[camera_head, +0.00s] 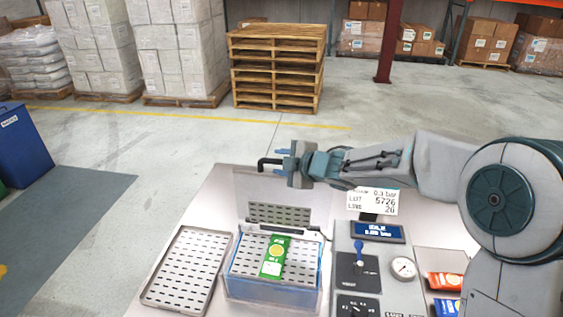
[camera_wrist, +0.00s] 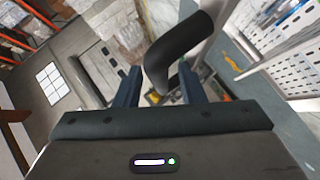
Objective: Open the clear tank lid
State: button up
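The clear tank (camera_head: 262,290) stands on the bench with a bluish see-through front. Its clear lid (camera_head: 252,192) stands upright at the tank's back edge, leaving the top uncovered. The lid's black bar handle (camera_head: 266,162) is at its upper edge and also shows large in the wrist view (camera_wrist: 180,48). My gripper (camera_head: 282,163) is at the handle. In the wrist view, its two blue fingers (camera_wrist: 161,88) are apart with the handle's lower part between them. A gap shows beside the left finger; contact at the right finger is unclear.
A green pouch (camera_head: 274,258) lies on a slotted plate in the tank. A slotted tray (camera_head: 187,268) lies left of the tank. A control panel with a blue-knobbed lever (camera_head: 358,247) and a gauge (camera_head: 403,268) is to the right, beside orange packets (camera_head: 445,281).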

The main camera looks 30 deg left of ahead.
jog(key=v, duration=1.3)
jog(key=shift+s+d+r+b, duration=0.25)
jog(key=shift+b, duration=0.05)
jog(key=w+d+f+m+t+h+b, duration=0.1)
jog(key=d+m+t+h+b, duration=0.15)
jog(key=d+m+h, duration=0.7)
jog(key=w+d+m+t+h+b, duration=0.15)
jog(key=d+m+t, duration=0.3)
jog(key=d, duration=0.95)
jog(key=s+d+f+m+g+h, duration=0.35)
jog(key=s+d+f+m, duration=0.4)
jog(key=s+d, duration=0.3)
jog(key=s+a+f+m+g+y+b, duration=0.1)
jog(key=s+f+m+g, duration=0.3)
jog(key=s, duration=0.7)
jog(key=shift+a+g+y+b, duration=0.25)
jog(key=shift+g+y+b, duration=0.2)
jog(key=shift+y, duration=0.1)
